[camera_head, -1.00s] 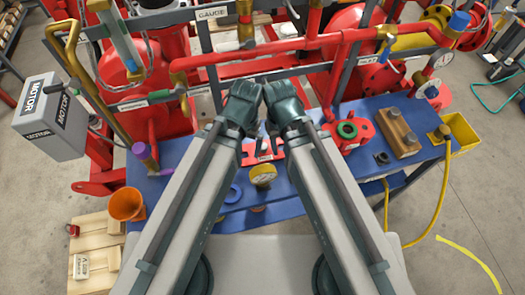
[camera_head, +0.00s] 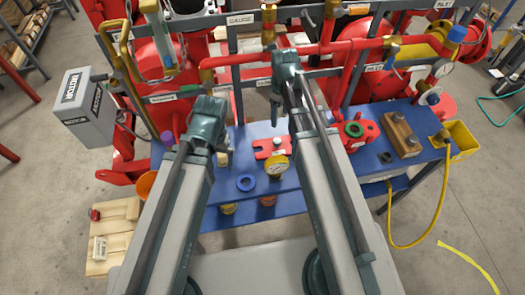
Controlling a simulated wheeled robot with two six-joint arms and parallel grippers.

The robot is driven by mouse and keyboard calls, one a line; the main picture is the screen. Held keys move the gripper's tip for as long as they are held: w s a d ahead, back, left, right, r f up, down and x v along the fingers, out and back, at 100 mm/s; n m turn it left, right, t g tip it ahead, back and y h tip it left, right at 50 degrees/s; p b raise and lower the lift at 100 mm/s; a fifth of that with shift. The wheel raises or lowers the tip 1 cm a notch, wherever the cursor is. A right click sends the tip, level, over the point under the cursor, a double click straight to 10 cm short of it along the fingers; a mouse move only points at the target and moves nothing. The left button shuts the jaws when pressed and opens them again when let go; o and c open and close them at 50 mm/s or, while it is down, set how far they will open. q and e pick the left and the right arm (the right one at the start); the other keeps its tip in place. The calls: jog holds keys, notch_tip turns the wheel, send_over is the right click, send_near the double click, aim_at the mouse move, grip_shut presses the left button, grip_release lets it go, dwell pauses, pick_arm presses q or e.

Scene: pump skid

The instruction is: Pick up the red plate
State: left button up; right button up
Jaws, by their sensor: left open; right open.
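The red plate (camera_head: 271,147) lies on the blue bench (camera_head: 325,170), between my two arms in the head view. It is flat, with a pale label on it, and a yellow-rimmed gauge (camera_head: 277,168) sits just in front of it. My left gripper (camera_head: 224,152) is open and empty, to the left of the plate and apart from it. My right gripper (camera_head: 275,112) is open and empty, beyond the plate in the picture, in front of the red pipework. Its height above the bench is hard to tell.
A blue ring (camera_head: 246,182) lies left of the gauge. A red flanged part with a green ring (camera_head: 354,130), a wooden block (camera_head: 401,134) and a yellow bin (camera_head: 462,141) are at the right. Red pipes (camera_head: 300,54) run behind the bench. A grey motor box (camera_head: 88,107) stands left.

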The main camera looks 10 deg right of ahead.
jog(key=b, duration=0.9)
send_over(277, 141)
jog(key=f, duration=0.9)
jog(key=shift+w+d, duration=0.2)
jog(key=shift+w, duration=0.05)
pick_arm(q)
notch_tip(277, 141, down, 9)
jog(key=shift+r, duration=0.15)
pick_arm(e)
jog(key=shift+r, duration=0.1)
pick_arm(q)
notch_tip(277, 141, down, 5)
jog(key=b, duration=0.5)
jog(key=shift+w, duration=0.1)
pick_arm(e)
jog(key=f, duration=0.5)
jog(key=shift+s+a+f, duration=0.15)
jog(key=shift+s+f, duration=0.05)
jog(key=shift+r, duration=0.1)
grip_shut()
